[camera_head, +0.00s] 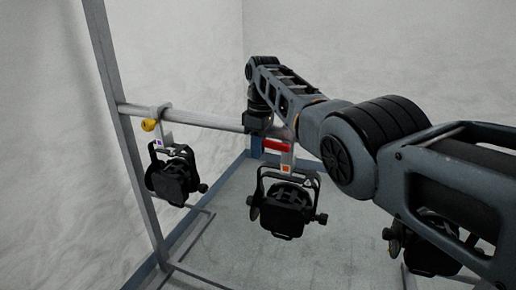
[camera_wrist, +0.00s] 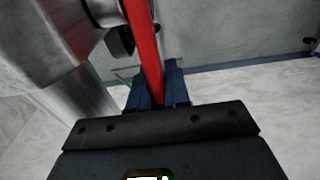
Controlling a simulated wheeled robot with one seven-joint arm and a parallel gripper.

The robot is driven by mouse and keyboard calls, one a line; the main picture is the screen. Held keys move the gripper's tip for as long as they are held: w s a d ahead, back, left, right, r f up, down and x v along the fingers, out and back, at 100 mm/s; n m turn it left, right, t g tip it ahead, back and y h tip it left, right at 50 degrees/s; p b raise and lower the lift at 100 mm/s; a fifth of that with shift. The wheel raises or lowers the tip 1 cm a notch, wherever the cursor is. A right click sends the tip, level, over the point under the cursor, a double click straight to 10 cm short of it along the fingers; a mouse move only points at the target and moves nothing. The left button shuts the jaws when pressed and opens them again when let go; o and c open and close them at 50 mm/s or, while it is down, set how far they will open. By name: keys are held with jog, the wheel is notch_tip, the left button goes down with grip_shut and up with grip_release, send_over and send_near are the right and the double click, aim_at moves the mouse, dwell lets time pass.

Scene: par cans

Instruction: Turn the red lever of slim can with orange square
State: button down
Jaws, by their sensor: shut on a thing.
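The slim black can (camera_head: 284,212) with the orange square (camera_head: 286,167) hangs from the horizontal bar, in the middle of the head view. Its red lever (camera_head: 277,146) sticks out to the left at the top of its clamp. In the wrist view the red lever (camera_wrist: 146,50) runs down from the top edge to between my blue fingers. My gripper (camera_wrist: 157,88) is shut on the lever, near its end. In the head view my gripper (camera_head: 257,147) is small and partly hidden by my arm.
Another black can (camera_head: 172,177) with a purple square and a yellow lever (camera_head: 150,125) hangs at the left. A third can (camera_head: 430,256) is partly hidden behind my arm. The metal bar (camera_head: 190,119) runs close to my gripper. A post stands at the left.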

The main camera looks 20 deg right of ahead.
jog(key=shift+a+f, duration=0.1)
dwell(0.4)
jog(key=c, duration=1.2)
grip_release()
jog(key=shift+o, duration=0.2)
jog(key=shift+s+d+r+b, duration=0.1)
jog(key=shift+r+b, duration=0.1)
jog(key=shift+r, duration=1.75)
jog(key=shift+d+r+b, duration=0.1)
jog(key=shift+r+b, duration=0.1)
jog(key=shift+r, duration=1.75)
jog(key=shift+s, duration=0.15)
